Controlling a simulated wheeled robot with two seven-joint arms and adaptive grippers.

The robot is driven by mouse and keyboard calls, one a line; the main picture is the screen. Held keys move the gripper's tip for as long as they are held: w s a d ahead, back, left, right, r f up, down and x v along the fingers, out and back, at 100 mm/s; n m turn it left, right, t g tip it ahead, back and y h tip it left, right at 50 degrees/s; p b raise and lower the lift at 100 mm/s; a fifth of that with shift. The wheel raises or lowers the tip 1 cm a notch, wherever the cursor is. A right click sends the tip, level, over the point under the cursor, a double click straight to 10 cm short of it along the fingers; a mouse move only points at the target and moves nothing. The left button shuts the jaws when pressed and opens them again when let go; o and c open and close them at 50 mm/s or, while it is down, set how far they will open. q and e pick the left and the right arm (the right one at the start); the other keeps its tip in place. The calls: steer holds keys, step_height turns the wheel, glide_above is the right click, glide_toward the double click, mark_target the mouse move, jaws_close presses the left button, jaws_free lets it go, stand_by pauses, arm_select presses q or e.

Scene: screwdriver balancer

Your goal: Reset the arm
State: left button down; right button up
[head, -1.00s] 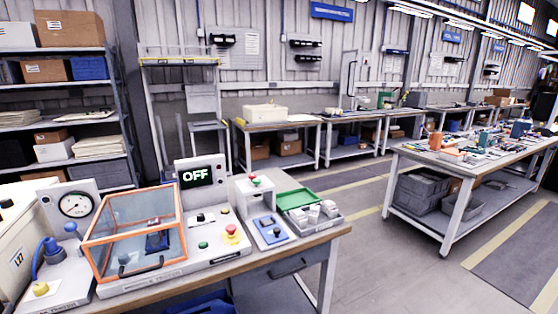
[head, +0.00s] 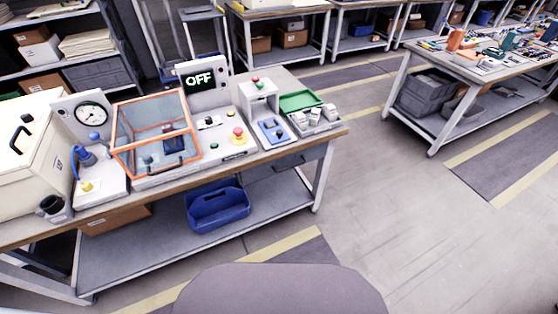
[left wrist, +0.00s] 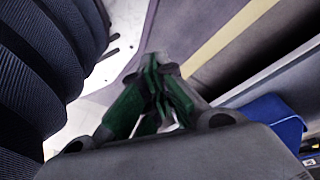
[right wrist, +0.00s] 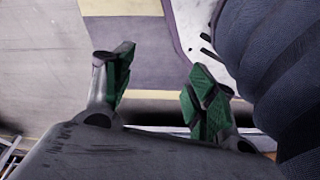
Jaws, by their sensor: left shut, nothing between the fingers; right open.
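My left gripper (left wrist: 165,95) shows in the left wrist view with its green-padded fingers together and nothing between them. My right gripper (right wrist: 158,95) shows in the right wrist view with its green-padded fingers apart and empty, over the floor. Neither gripper shows in the head view. The test bench (head: 285,160) stands ahead and to the left in the head view. A red emergency button (head: 238,131) sits on the machine's front panel.
A pressure gauge unit (head: 90,115) and a cream box (head: 30,160) stand at the bench's left. A green tray (head: 298,101) is at its right end. A blue bin (head: 218,206) sits on the lower shelf. A second bench (head: 475,65) stands right; open floor (head: 400,200) lies between.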

arm_select(q)
steer(key=s+a+r+p, duration=0.2)
steer(key=s+p, duration=0.5)
steer(key=s+a+r+g+y+p, duration=0.1)
steer(key=s+a+r+p, duration=0.2)
steer(key=s+p, duration=0.4)
steer(key=shift+s+a+r+g+p, duration=0.2)
steer(key=shift+a+g+p, duration=0.1)
steer(key=shift+p, duration=0.2)
arm_select(e)
steer(key=s+d+r, duration=0.2)
steer(key=s, duration=0.5)
steer(key=s+d+r+g+h, duration=0.1)
steer(key=s+d+r, duration=0.2)
steer(key=s, duration=0.4)
steer(key=shift+s+d+r+g, duration=0.15)
steer(key=shift+s+d+g, duration=0.05)
steer(key=shift+d+g, duration=0.1)
